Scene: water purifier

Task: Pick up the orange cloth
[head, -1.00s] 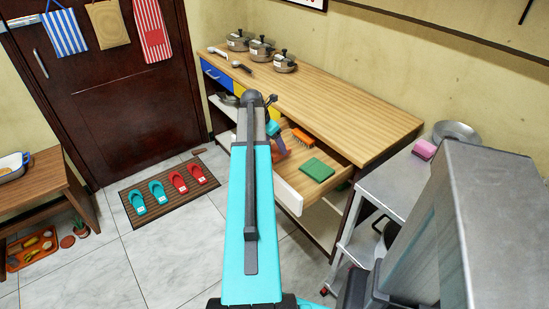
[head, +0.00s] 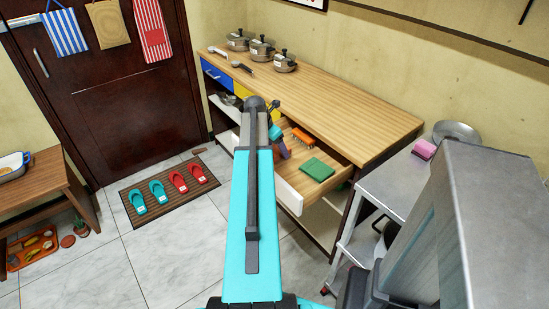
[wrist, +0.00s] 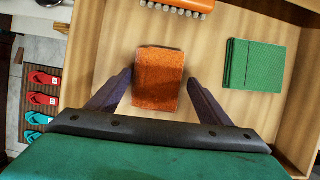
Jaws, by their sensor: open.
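The orange cloth (wrist: 158,79) is a small folded block lying on the wooden floor of the open drawer (wrist: 110,50), centred in the wrist view. My gripper (wrist: 158,82) is open, with one dark finger on each side of the cloth. A narrow gap shows on both sides, and the cloth is not gripped. I cannot tell exactly how high the fingertips are above the drawer floor.
A green folded cloth (wrist: 254,65) lies to the right in the drawer. An orange brush (head: 302,137) lies farther back. The drawer walls surround the gripper. Pots (head: 262,47) stand on the counter. A metal cart (head: 398,183) stands at right, and slippers (head: 158,191) lie on a floor mat.

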